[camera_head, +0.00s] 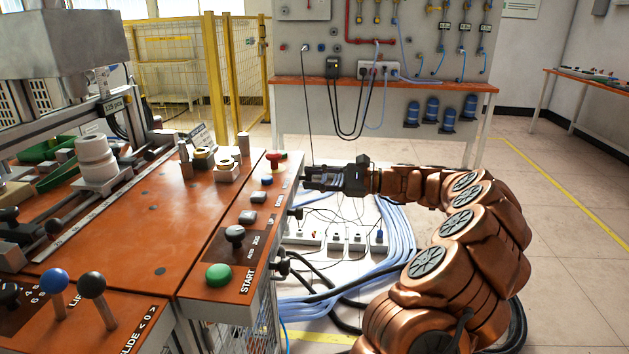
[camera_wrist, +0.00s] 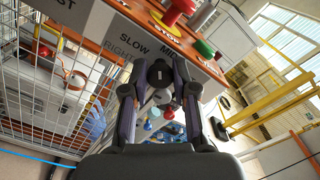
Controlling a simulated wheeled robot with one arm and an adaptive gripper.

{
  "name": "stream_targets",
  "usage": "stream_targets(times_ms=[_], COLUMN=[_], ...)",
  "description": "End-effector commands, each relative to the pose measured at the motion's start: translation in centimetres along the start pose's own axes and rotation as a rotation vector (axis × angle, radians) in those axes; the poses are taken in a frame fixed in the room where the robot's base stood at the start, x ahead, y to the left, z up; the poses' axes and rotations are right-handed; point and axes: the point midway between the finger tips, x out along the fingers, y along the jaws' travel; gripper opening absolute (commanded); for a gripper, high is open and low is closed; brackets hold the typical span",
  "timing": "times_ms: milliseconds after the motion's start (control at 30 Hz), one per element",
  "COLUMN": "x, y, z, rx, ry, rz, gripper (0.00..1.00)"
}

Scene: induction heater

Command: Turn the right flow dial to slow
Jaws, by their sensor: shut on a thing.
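The right flow dial (camera_wrist: 160,74) is a round black knob with a small white mark on its face. It sits on the machine's side panel beside the printed words SLOW and RIGHT. My gripper (camera_wrist: 161,78) is shut on this dial in the wrist view, with a dark finger on each side of it. In the head view my gripper (camera_head: 308,181) reaches in from the right to the machine's side edge, near the far end. The dial cannot be made out there. The exact dial setting is hard to read.
Two other black knobs, the nearer (camera_head: 281,266) and the farther (camera_head: 296,213), stick out of the machine's side. A red button (camera_head: 274,157) and a green START button (camera_head: 219,275) stand on the orange top (camera_head: 185,228). Cables (camera_head: 392,240) and power strips lie on the floor below.

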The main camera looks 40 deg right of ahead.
Motion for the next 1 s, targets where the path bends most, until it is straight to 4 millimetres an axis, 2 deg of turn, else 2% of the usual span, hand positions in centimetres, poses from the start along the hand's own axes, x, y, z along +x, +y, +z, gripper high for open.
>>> stream_targets(times_ms=[200, 500, 1000], x=[0.05, 0.05, 0.06], y=[0.17, 0.25, 0.20], z=[-0.14, -0.08, 0.02], rx=[-0.175, -0.333, -0.393], ry=[-0.002, -0.002, -0.003], rz=[0.001, 0.003, 0.004], gripper=[0.00, 0.00, 0.00])
